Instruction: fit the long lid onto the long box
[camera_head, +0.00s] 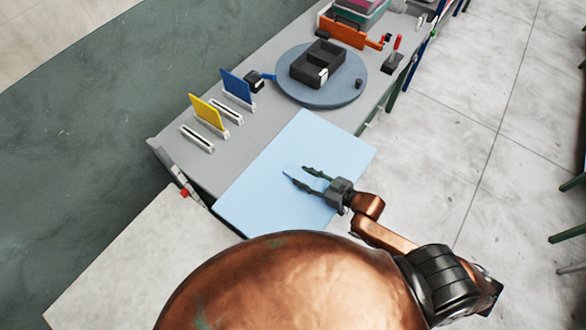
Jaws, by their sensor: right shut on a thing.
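My right gripper (312,179) is over the light blue mat (255,205), its two dark fingers pointing left. It is shut on a small pale blue piece, which shows between and just beyond the fingers. The piece nearly matches the mat in colour, so its outline is faint. I cannot tell whether it is the long lid or whether it touches the mat. I cannot make out the long box for certain. A dark open box with compartments (303,71) stands on the round grey-blue disc (290,93) farther back. My left gripper is not in view.
Blue (236,84) and yellow (207,110) panels stand in pale slotted holders at the left of the grey table (265,125). An orange holder (343,32), stacked trays (362,10) and a red-handled tool (396,46) are at the back. Much of the mat is clear.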

